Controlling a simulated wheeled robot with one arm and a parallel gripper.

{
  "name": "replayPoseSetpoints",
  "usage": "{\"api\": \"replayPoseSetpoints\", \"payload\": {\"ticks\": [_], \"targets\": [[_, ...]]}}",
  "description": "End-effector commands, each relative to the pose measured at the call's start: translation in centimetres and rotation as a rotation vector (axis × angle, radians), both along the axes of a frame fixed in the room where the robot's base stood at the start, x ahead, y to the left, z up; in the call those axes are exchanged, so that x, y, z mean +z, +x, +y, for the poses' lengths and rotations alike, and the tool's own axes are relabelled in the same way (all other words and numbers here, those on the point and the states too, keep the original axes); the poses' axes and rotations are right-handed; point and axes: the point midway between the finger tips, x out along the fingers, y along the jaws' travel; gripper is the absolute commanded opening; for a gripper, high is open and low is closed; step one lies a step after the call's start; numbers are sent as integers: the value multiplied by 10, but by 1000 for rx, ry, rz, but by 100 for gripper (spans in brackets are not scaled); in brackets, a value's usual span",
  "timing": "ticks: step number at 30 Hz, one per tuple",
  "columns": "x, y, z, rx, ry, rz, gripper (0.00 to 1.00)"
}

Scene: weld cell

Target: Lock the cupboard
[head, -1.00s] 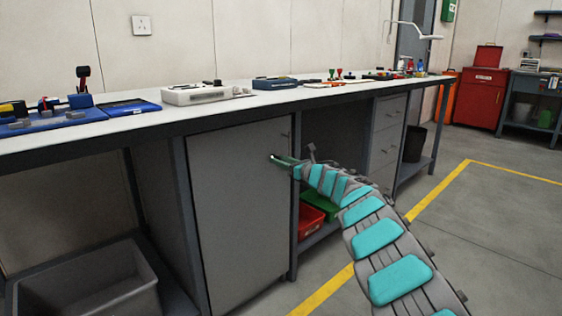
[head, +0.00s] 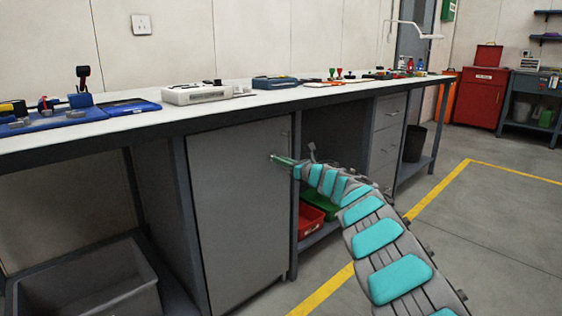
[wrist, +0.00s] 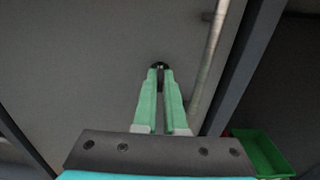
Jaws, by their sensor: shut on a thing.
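The cupboard (head: 235,215) is a grey door under the workbench, and it looks closed. In the wrist view the cupboard door (wrist: 95,50) fills the background. My gripper (head: 274,157) reaches the right side of the door from the right. In the wrist view its two green fingers (wrist: 160,75) are close together, shut on a small dark key or lock piece (wrist: 158,65) at the door face. Most of that piece is hidden by the fingertips, and I cannot tell its turn angle. A vertical metal bar handle (wrist: 207,65) stands just right of the fingers.
The white workbench top (head: 285,97) above holds tools and cases. An open bay right of the cupboard holds a red bin (head: 309,220) and a green bin (head: 322,203). A grey crate (head: 85,285) stands at the lower left. Floor is clear at the right.

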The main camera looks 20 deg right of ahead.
Motion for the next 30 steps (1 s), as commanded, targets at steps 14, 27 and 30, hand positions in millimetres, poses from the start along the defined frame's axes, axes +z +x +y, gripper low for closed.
{"api": "replayPoseSetpoints", "payload": {"ticks": [14,27,30], "targets": [[-1,0,1,3,106,54,0],[-1,1,0,0,457,226,0],[0,1,0,0,543,266,0]]}}
